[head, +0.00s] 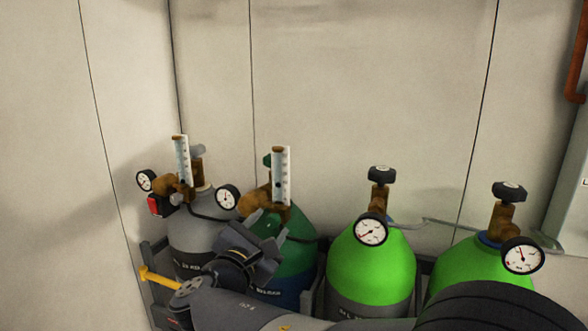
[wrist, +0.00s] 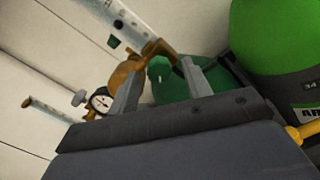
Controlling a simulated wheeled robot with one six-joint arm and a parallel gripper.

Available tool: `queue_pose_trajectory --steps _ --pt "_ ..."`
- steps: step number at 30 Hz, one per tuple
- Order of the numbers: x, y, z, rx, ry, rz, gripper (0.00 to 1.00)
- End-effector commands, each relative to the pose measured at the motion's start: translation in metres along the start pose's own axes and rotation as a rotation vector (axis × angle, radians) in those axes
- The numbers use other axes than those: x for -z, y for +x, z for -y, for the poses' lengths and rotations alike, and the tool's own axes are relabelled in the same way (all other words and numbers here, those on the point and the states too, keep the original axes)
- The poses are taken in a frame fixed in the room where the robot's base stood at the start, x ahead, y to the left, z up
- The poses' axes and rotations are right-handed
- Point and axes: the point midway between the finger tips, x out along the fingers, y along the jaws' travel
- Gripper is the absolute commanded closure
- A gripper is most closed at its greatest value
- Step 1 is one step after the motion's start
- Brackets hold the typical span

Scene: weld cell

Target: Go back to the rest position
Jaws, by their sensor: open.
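My gripper (head: 262,243) is in front of the dark green cylinder (head: 298,236) in the head view, with my arm reaching in from the lower right. In the wrist view my gripper (wrist: 160,82) shows two grey fingers apart, with nothing held between them. Behind the fingers are the dark green cylinder (wrist: 168,90) and its brass regulator (wrist: 127,76). I cannot tell whether the fingers touch anything.
A grey cylinder (head: 190,230) stands left, and two bright green cylinders (head: 370,270) (head: 470,262) stand right. Gauges and upright flowmeter tubes (head: 281,175) stick out near my gripper. A yellow bar (head: 158,278) juts out at left. Bare wall (head: 340,80) rises behind.

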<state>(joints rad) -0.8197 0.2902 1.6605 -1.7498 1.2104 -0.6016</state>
Motion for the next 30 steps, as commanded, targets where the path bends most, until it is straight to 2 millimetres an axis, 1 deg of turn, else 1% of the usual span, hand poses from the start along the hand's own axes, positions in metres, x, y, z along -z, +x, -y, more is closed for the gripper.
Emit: queue_pose_trajectory --steps 5,15,22,23,24,30 --pt "0.001 -0.018 -0.001 -0.004 -0.010 -0.002 0.53" --pt "0.002 -0.074 0.000 -0.005 -0.011 -0.003 0.53" --pt "0.001 -0.107 0.000 -0.004 -0.012 -0.003 0.53" --pt "0.001 -0.106 0.000 -0.001 -0.013 -0.001 0.53" --pt "-0.001 -0.097 0.001 0.004 -0.014 0.002 0.53" --pt "-0.001 -0.066 0.000 0.004 -0.013 0.002 0.53"
